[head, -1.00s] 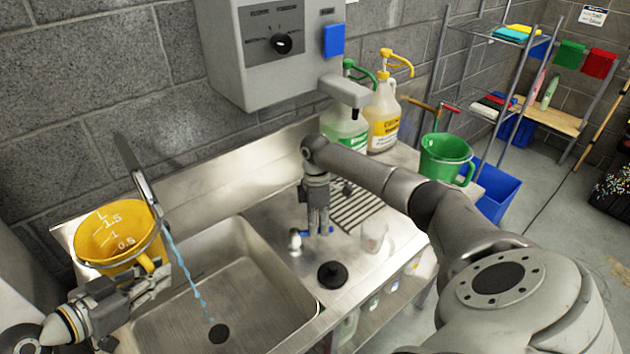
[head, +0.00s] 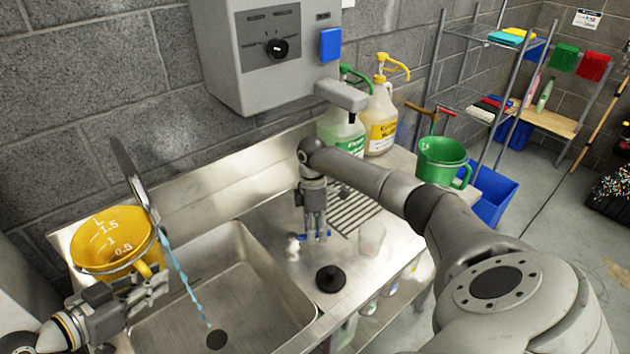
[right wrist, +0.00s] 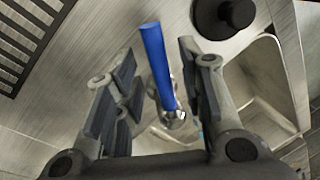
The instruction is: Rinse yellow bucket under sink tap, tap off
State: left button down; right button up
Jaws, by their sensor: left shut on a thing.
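The yellow bucket (head: 95,232) is at the left end of the sink (head: 255,295), its inside facing the camera. My left gripper (head: 150,283) is shut on the bucket's handle. The tap spout (head: 132,172) rises behind the bucket. A blue water stream (head: 185,280) falls just right of the bucket towards the drain (head: 216,338). The tap's blue lever (right wrist: 158,65) lies between the fingers of my right gripper (right wrist: 155,90). In the right wrist view those fingers stand apart, with a gap on each side of the lever. The bucket's inside bottom is hidden.
A black plunger-like stopper (head: 330,279) and a clear cup (head: 371,238) stand on the drainboard near my right gripper. A grey dispenser box (head: 270,60) hangs above. Two pump jugs (head: 381,120) and a green bucket (head: 441,160) stand to the right.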

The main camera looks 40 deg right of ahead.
notch_tip(320, 180, up, 12)
jog(key=w+d, duration=0.1)
jog(key=w, duration=0.1)
jog(key=shift+d, duration=0.15)
jog(key=shift+f, duration=0.2)
dwell(0.5)
